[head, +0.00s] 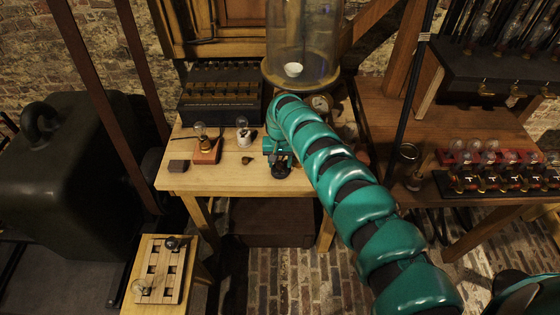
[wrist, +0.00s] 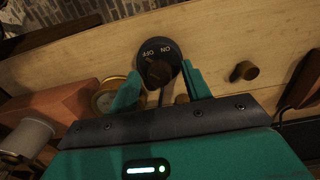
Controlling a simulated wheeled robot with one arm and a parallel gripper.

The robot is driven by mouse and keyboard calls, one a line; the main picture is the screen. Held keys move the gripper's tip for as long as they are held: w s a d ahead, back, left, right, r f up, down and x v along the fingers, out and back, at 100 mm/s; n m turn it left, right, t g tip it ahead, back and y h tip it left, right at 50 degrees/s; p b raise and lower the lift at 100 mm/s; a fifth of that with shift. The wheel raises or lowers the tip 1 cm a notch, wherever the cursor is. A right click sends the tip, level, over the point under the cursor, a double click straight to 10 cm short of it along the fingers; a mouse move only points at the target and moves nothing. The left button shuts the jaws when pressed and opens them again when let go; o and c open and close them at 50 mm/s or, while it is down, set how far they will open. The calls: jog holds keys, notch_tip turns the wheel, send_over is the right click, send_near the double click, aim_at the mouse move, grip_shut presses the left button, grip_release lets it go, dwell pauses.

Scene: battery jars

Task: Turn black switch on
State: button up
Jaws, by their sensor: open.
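The black switch (wrist: 160,55) is a round black dial marked OFF and ON on the light wooden table, with a dark brown knob (wrist: 155,73) on it. My gripper (wrist: 160,88) is over the switch in the wrist view, its teal fingers open on either side of the knob. I cannot tell whether the fingers touch the knob. In the head view my gripper (head: 282,165) is at the table's front right, and the black switch (head: 281,171) shows partly beneath it.
A bulb on a reddish block (head: 206,154) and a white holder (head: 244,138) stand left of the gripper on the table (head: 225,180). A small brown knob (head: 247,160) lies between. A glass bell jar (head: 303,45) stands behind. A dark box (head: 220,95) is at the back.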

jog(key=c, duration=1)
jog(key=shift+m, duration=0.4)
jog(key=m, duration=0.3)
jog(key=shift+f+m, duration=0.1)
jog(key=shift+m, duration=0.2)
jog(key=shift+s+f+m, duration=0.1)
jog(key=shift+f+m, duration=0.05)
jog(key=shift+m, duration=0.85)
jog(key=m+b, duration=0.2)
jog(key=shift+m, duration=0.3)
jog(key=m+b, duration=0.4)
jog(key=m, duration=0.1)
jog(key=shift+m+b, duration=1.3)
jog(key=shift+m, duration=0.7)
jog(key=shift+r, duration=0.2)
